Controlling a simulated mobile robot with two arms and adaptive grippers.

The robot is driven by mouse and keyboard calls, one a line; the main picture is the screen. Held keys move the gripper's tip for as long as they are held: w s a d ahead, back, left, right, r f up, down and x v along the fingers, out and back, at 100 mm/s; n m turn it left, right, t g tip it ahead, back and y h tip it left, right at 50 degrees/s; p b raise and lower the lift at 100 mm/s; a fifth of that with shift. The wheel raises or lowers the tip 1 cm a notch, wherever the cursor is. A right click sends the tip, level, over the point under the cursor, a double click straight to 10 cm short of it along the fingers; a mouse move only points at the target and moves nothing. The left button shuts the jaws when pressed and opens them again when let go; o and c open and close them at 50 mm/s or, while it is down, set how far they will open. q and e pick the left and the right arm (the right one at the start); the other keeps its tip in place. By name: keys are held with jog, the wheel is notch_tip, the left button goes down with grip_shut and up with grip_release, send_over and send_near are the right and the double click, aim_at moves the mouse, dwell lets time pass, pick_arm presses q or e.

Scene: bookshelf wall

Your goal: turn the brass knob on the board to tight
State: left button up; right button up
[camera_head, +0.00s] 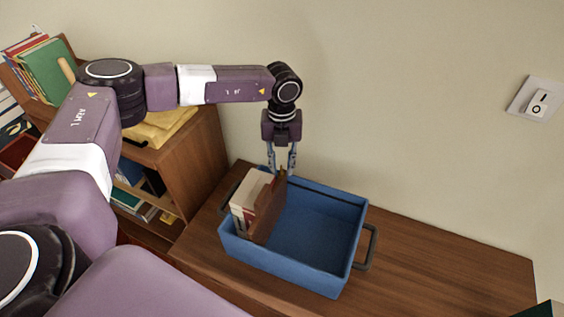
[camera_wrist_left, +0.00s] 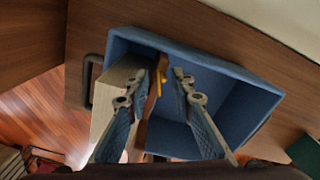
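A thin brown board (camera_head: 266,214) stands on edge in the left part of a blue crate (camera_head: 345,245), beside a pale block-like thing (camera_head: 248,192). In the left wrist view the board (camera_wrist_left: 148,125) shows nearly edge-on, with a small brass-coloured part (camera_wrist_left: 159,82), perhaps the knob, near its far end. My left gripper (camera_head: 281,170) points down at the crate's back left. Its fingers (camera_wrist_left: 159,76) are apart, one on either side of the brass part, with gaps visible. I cannot tell whether either finger touches it. The knob's setting is unreadable. My right gripper is not in view.
The crate rests on a wooden top (camera_head: 440,265), with a dark handle (camera_head: 368,250) at its right end. Its right part is empty. A wooden bookshelf (camera_head: 190,160) stands to the left. A light switch (camera_head: 538,102) is on the wall behind.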

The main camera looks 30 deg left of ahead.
pick_arm(q)
jog(key=shift+s+a, duration=0.1)
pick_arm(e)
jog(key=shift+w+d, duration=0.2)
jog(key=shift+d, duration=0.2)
pick_arm(q)
grip_shut()
